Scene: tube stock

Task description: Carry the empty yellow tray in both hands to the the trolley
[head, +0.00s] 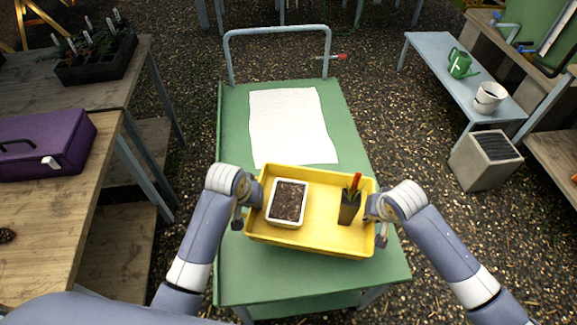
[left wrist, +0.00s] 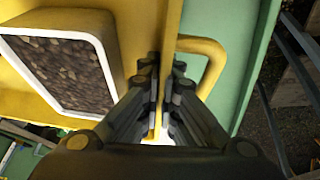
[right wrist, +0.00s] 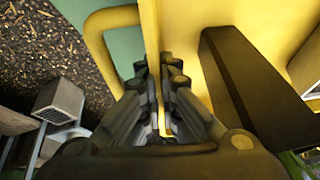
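The yellow tray (head: 318,236) is over the near half of the green trolley (head: 345,110). Whether it rests on the top or hangs just above it I cannot tell. It is not empty: a white pot of dark soil (head: 287,202) stands in its left part and a dark pot with a red-orange item (head: 349,205) in its right part. My left gripper (head: 257,195) is shut on the tray's left wall, and the wall shows between its fingers in the left wrist view (left wrist: 163,95). My right gripper (head: 371,206) is shut on the right wall, also seen in the right wrist view (right wrist: 157,95).
A white sheet (head: 290,125) lies on the trolley's far half, before its blue-grey handle (head: 277,30). A wooden bench with a purple case (head: 45,145) stands left. A blue-grey bench (head: 440,65) with a green watering can (head: 460,63) stands right, near a grey box (head: 480,170).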

